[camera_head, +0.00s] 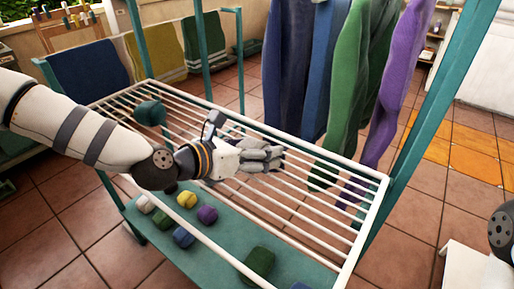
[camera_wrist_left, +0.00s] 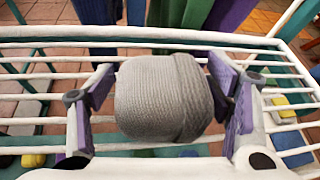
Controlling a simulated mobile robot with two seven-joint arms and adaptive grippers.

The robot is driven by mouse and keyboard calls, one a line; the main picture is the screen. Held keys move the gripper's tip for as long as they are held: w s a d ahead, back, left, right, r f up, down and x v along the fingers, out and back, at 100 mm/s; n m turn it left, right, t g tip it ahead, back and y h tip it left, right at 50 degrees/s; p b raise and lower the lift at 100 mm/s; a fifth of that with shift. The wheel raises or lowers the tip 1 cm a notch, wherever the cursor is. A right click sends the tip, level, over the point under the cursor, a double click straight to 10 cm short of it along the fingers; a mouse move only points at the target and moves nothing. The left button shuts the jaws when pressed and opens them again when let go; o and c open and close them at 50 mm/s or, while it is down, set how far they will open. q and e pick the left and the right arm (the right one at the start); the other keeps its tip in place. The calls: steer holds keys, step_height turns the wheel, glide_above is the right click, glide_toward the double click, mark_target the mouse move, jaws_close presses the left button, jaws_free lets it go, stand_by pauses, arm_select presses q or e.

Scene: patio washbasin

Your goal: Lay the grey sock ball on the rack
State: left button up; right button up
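The grey sock ball (camera_wrist_left: 165,98) is between the two finger pads of my left gripper (camera_wrist_left: 165,90) in the left wrist view, with a pad against each side. The rack (camera_head: 330,168) is a set of white bars in a white frame, in the middle of the head view. My left gripper (camera_head: 262,157) is over the right half of these bars. In the head view the fingers largely hide the ball. I cannot tell whether the ball touches the bars. My right gripper is not in view.
A teal sock ball (camera_head: 150,112) lies on the rack's far left part. Several coloured sock balls, including a yellow one (camera_head: 187,199) and a green one (camera_head: 259,262), lie on the teal shelf (camera_head: 215,252) below. Long blue, green and purple garments (camera_head: 345,75) hang behind the rack.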

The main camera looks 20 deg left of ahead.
arm_select(q)
steer(key=shift+s+r, duration=0.1)
steer(key=shift+r, duration=0.1)
steer(key=p+v, duration=0.3)
steer(key=v, duration=0.8)
steer(key=shift+a+r, duration=0.15)
steer(key=shift+r, duration=0.1)
steer(key=shift+s, duration=0.25)
steer(key=shift+a+f, duration=0.1)
steer(key=shift+f, duration=0.1)
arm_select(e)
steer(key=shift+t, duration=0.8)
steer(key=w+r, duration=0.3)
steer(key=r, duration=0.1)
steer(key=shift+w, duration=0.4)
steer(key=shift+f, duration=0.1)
